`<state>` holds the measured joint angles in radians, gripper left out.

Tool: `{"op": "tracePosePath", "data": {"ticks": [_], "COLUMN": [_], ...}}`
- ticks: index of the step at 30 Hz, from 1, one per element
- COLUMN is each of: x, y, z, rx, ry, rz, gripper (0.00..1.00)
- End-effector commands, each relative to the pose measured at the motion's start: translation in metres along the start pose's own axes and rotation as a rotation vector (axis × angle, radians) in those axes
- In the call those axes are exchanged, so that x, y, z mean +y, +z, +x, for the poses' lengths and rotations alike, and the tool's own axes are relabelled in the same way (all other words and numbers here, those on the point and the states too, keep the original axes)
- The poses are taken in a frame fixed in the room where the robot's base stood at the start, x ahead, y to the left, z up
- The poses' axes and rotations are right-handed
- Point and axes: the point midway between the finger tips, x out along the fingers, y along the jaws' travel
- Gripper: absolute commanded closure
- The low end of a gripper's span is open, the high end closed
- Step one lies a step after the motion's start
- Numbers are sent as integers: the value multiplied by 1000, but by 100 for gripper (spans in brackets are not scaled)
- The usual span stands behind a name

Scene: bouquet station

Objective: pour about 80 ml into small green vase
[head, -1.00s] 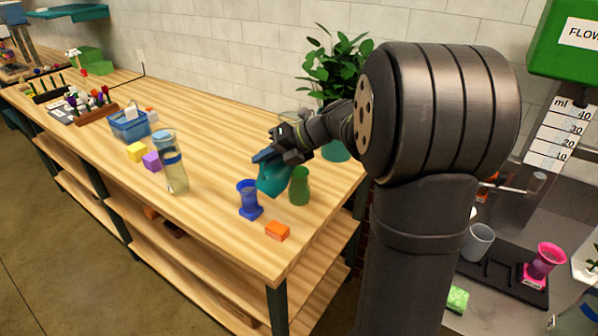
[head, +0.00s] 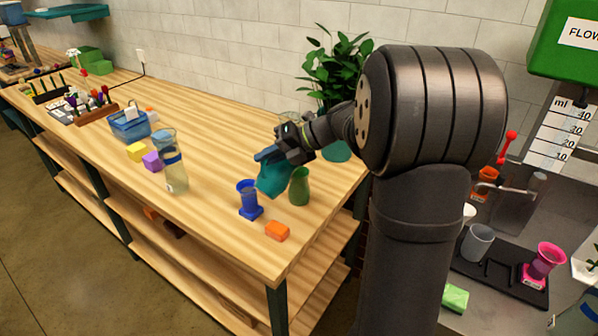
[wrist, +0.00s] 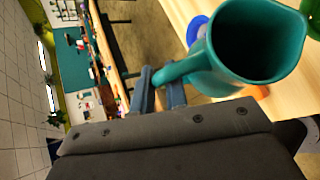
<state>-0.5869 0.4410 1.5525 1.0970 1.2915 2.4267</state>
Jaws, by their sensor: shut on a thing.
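My gripper (head: 268,154) is shut on the handle of a teal jug (head: 271,178). In the head view the jug is beside the small green vase (head: 299,186), on its left, and overlaps the table behind it. I cannot tell whether it touches the table. In the wrist view the jug (wrist: 255,45) shows its open mouth, dark inside; its liquid level cannot be made out. The gripper's fingers (wrist: 158,92) are at the handle. The green vase stands upright on the wooden table (head: 215,245); a green edge at the right of the wrist view may be it.
A blue vase (head: 249,199) stands just left of the jug, and an orange block (head: 277,231) lies in front. A potted plant (head: 338,65) stands behind my gripper.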

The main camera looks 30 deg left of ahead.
Motion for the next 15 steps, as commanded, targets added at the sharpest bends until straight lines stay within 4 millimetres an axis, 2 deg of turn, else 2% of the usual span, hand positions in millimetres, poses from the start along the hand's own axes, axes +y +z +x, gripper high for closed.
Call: {"op": "tracePosePath", "data": {"ticks": [15], "x": [-2], "y": [4], "z": [-3], "rx": [8], "ry": [44], "rz": [43], "gripper": [100]}}
